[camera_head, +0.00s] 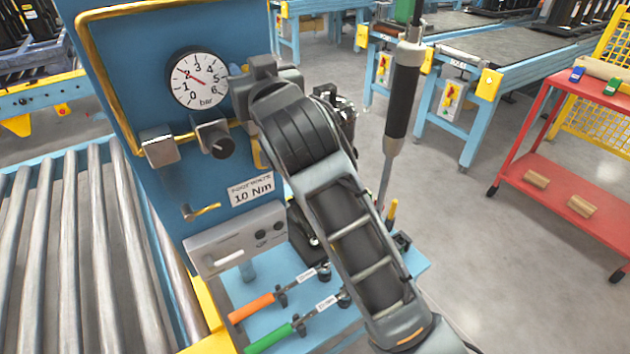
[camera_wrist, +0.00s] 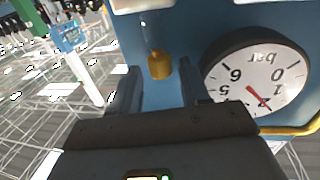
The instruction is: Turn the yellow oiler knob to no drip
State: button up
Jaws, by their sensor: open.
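The yellow oiler knob (camera_wrist: 160,67) shows in the wrist view as a small golden cap under a clear stem, in front of the blue panel. My gripper (camera_wrist: 158,76) is open, with one finger on each side of the knob in that picture. I see no finger touching it, and the depth between fingertips and knob is hard to tell. In the head view my arm runs up to the panel's right edge and hides the knob and the fingertips.
A pressure gauge (camera_head: 198,79) sits on the blue panel (camera_head: 128,65) left of my wrist; it is close by the right finger in the wrist view (camera_wrist: 262,84). A black regulator knob (camera_head: 219,142) is below it. A hanging tool (camera_head: 402,95) is right of my arm.

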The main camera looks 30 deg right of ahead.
jog(key=shift+a+n+y, duration=0.1)
jog(key=shift+n+y, duration=0.2)
jog(key=shift+y, duration=0.2)
jog(key=n+y+b, duration=0.2)
jog(key=y, duration=0.1)
jog(key=d+n+y+b, duration=0.1)
jog(key=y+b, duration=0.1)
jog(key=b, duration=0.1)
jog(key=n+g+y+b, duration=0.1)
jog(key=n+y+b, duration=0.1)
jog(key=y, duration=0.1)
jog(key=shift+d+f+n+y, duration=0.2)
jog(key=shift+n+y, duration=0.1)
jog(key=b+v, duration=0.1)
jog(key=v, duration=0.6)
jog(key=s+a+f+m+h, duration=0.1)
jog(key=s+f+m+h, duration=0.2)
jog(key=s+f, duration=0.5)
jog(key=s+a+f+m+h, duration=0.1)
jog(key=s+f+m+h, duration=0.2)
jog(key=s+f, duration=0.6)
jog(key=shift+a+f+m+p, duration=0.4)
jog(key=shift+f+m, duration=0.3)
jog(key=shift+f, duration=1.9)
jog(key=shift+s+d, duration=0.1)
jog(key=shift+s, duration=0.05)
